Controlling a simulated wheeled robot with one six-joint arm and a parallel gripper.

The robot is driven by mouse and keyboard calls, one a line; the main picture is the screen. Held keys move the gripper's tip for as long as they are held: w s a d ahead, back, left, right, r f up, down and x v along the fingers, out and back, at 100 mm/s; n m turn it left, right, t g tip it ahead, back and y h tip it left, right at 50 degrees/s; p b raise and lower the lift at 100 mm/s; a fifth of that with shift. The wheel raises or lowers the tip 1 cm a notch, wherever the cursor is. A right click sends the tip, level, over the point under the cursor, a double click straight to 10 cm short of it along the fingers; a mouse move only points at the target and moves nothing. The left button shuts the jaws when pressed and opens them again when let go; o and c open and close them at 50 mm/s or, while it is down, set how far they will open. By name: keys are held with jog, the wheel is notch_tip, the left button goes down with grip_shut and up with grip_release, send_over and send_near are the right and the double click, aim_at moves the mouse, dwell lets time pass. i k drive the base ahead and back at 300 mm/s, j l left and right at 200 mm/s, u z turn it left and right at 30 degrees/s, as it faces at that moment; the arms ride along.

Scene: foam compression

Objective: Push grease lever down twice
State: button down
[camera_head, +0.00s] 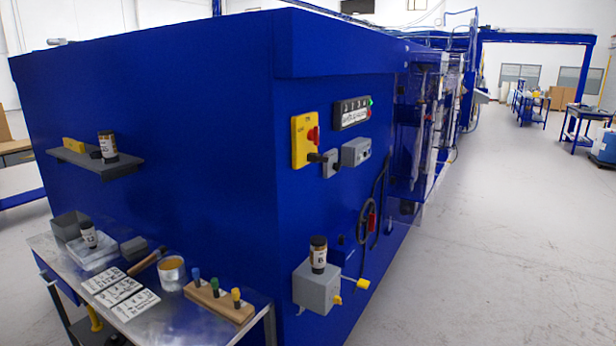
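No part is clearly labelled as the grease lever. A grey box (316,286) is mounted low on the right face of the blue machine (340,220), and a dark-capped jar (318,255) stands on it. A thin rod from this box ends in a yellow knob (362,284), which sticks out to the right. A second, smaller yellow knob (337,299) sits on the box's front. The rod with its knob looks like the lever, roughly level or slightly raised. My gripper is not in view.
Above are a yellow switch box (304,140) with a red knob, a black-handled grey switch (330,163) and a button panel (352,112). A metal table (160,322) with cards, a can and colored pegs stands at left. The floor (500,230) right of the machine is clear.

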aim_at(364, 284)
jog(key=k+j+z, duration=0.1)
jog(key=j, duration=0.15)
jog(key=i+u, duration=0.2)
jog(key=i, duration=1)
